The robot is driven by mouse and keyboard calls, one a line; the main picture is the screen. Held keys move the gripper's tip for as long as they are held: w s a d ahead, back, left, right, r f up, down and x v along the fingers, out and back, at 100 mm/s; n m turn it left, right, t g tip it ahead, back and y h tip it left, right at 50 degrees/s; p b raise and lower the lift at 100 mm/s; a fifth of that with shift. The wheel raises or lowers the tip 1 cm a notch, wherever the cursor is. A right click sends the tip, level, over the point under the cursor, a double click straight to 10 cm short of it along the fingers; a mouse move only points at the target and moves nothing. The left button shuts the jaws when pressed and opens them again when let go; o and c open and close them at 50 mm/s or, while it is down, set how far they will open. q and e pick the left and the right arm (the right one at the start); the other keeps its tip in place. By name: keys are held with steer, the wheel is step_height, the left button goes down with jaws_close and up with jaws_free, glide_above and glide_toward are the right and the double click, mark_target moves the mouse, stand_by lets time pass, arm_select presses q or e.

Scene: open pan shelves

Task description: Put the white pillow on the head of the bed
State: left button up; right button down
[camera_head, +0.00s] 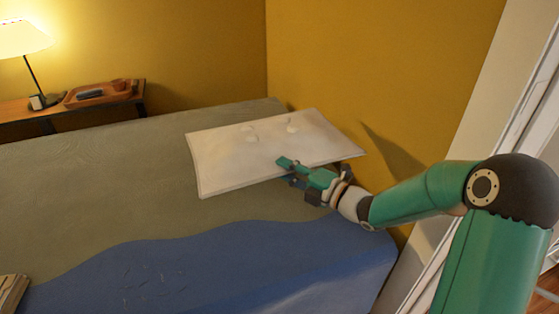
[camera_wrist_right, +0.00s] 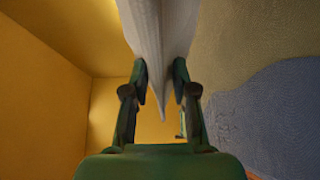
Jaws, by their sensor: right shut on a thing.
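The white pillow (camera_head: 255,150) is over the far right part of the bed (camera_head: 80,180), near the yellow wall. My right gripper (camera_head: 287,168) is shut on the pillow's near edge. In the right wrist view the pillow (camera_wrist_right: 160,40) runs between the two fingers of the right gripper (camera_wrist_right: 160,82). The pillow looks flat and roughly level; I cannot tell for sure whether it touches the bed. The bed has a grey-green cover with a blue part (camera_head: 220,270) at the near side. My left gripper is not in view.
A wooden bedside table (camera_head: 35,112) at the far left holds a lit lamp (camera_head: 25,40) and a brown tray (camera_head: 98,95). Yellow walls (camera_head: 370,60) close the back and right. A white frame (camera_head: 490,110) stands at the right. The bed's left and middle are clear.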

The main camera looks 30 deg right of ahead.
steer(key=s+d+r+b, duration=0.1)
steer(key=s+d, duration=0.1)
steer(key=d, duration=0.2)
steer(key=s+d+r, duration=0.1)
steer(key=s+d, duration=0.2)
steer(key=d, duration=0.2)
steer(key=shift+m+h, duration=0.3)
steer(key=f+b, duration=0.4)
steer(key=f, duration=1)
steer(key=shift+w+f+b, duration=0.15)
steer(key=shift+w+b, duration=0.05)
steer(key=shift+b, duration=0.2)
steer(key=shift+f+b, duration=0.75)
steer(key=shift+f, duration=1.8)
steer(key=c, duration=0.9)
jaws_free()
steer(key=shift+s, duration=0.15)
steer(key=p+v, duration=0.2)
steer(key=v, duration=0.8)
steer(key=shift+s+d, duration=0.15)
steer(key=shift+s, duration=0.1)
steer(key=shift+s+d, duration=0.1)
steer(key=shift+s, duration=0.5)
steer(key=shift+s, duration=0.1)
